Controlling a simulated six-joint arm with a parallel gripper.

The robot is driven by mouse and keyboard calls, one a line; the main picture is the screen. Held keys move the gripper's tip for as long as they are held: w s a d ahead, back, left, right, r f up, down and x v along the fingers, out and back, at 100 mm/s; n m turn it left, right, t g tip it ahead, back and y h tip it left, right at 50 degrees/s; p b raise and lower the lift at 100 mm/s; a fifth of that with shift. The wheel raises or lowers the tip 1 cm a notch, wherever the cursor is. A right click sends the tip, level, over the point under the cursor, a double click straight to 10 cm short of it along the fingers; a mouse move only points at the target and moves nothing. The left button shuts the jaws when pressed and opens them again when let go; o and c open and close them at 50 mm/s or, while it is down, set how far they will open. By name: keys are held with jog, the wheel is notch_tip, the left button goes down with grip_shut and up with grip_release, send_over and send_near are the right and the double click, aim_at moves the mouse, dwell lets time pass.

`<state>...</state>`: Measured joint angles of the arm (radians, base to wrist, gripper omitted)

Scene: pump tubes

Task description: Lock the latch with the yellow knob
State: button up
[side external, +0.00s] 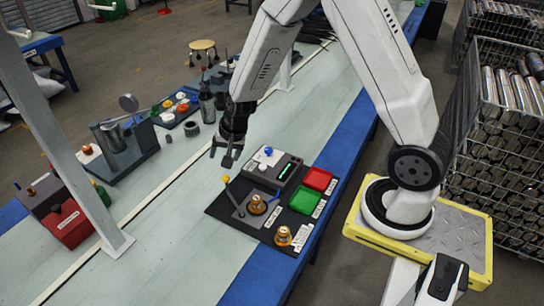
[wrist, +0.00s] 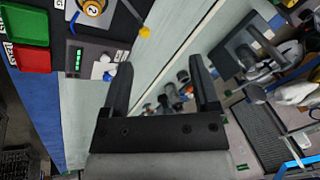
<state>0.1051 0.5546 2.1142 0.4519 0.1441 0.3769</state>
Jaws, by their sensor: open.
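The yellow knob (side external: 226,179) tops a thin dark lever at the left side of a grey fixture plate on the black mat (side external: 217,208). The lever looks tilted up, off the plate. A brass pump part (side external: 257,205) stands upright in the fixture beside it. In the wrist view the yellow knob (wrist: 145,31) is at the upper middle, near the brass part (wrist: 93,7). My gripper (side external: 226,158) is open and empty, above the bench just behind the knob and apart from it. In the wrist view its two fingers (wrist: 160,65) are spread, with bench between them.
A grey box (side external: 274,168) with a green display and blue and white knobs stands close to my gripper. Red (side external: 318,179) and green (side external: 304,200) trays and a second brass part (side external: 283,236) are on the right.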

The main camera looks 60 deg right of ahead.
jog(key=w+d+f+m, duration=0.4)
jog(key=w+f+m, duration=0.1)
jog(key=f, duration=0.2)
jog(key=m+h, duration=0.2)
jog(key=m, duration=0.5)
send_over(226, 177)
jog(key=s, duration=0.3)
notch_tip(226, 177, down, 9)
jog(key=shift+w+a+f, duration=0.2)
jog(key=shift+a, duration=0.2)
jog(key=shift+f, duration=0.15)
jog(key=shift+x, duration=3.7)
jog(key=shift+w, duration=0.15)
grip_shut()
